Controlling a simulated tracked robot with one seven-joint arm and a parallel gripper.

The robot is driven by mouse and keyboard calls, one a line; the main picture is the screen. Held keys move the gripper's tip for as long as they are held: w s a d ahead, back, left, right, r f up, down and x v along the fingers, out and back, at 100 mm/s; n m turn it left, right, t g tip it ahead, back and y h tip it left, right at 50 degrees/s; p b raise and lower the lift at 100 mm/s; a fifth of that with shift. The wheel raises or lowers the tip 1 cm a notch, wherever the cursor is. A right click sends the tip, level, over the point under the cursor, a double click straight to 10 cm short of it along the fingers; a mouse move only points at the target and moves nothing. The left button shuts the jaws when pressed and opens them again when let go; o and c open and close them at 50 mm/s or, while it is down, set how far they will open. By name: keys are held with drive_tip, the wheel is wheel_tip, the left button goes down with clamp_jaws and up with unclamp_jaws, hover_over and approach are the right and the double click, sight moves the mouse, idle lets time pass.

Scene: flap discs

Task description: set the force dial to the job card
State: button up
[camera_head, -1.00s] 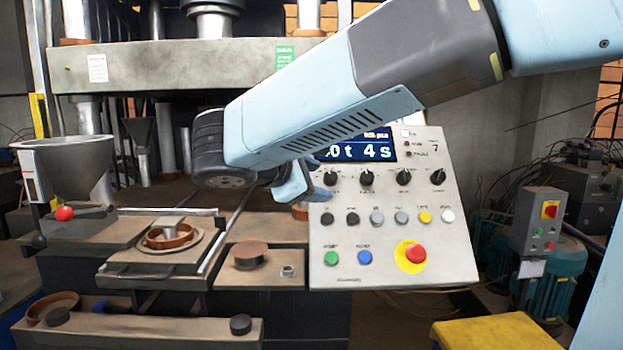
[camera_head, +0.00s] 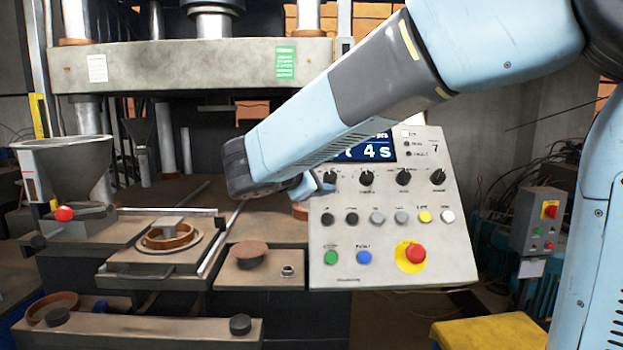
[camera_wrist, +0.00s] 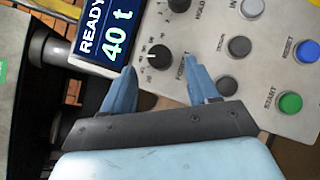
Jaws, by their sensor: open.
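The force dial (camera_wrist: 154,56) is a black knob with a white pointer line and a printed scale, on the grey control panel (camera_head: 390,270). It shows between the fingertips of my gripper (camera_wrist: 160,65) in the wrist view. My gripper is open, one blue finger on each side of the dial; I cannot tell whether they touch the panel. The display (camera_wrist: 108,35) beside it reads READY and 40 t. In the head view my gripper (camera_head: 318,186) is at the panel's left edge and partly covers the leftmost knob. A green card (camera_head: 285,62) hangs on the press beam, its text unreadable.
More black knobs (camera_head: 403,177) sit to the right in the same row. Below are several push buttons, a green start button (camera_head: 331,258), a blue reset button (camera_head: 364,257) and a red emergency stop (camera_head: 415,253). A metal hopper (camera_head: 70,165) stands left.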

sight(330, 178)
drive_tip(key=shift+x, duration=1.4)
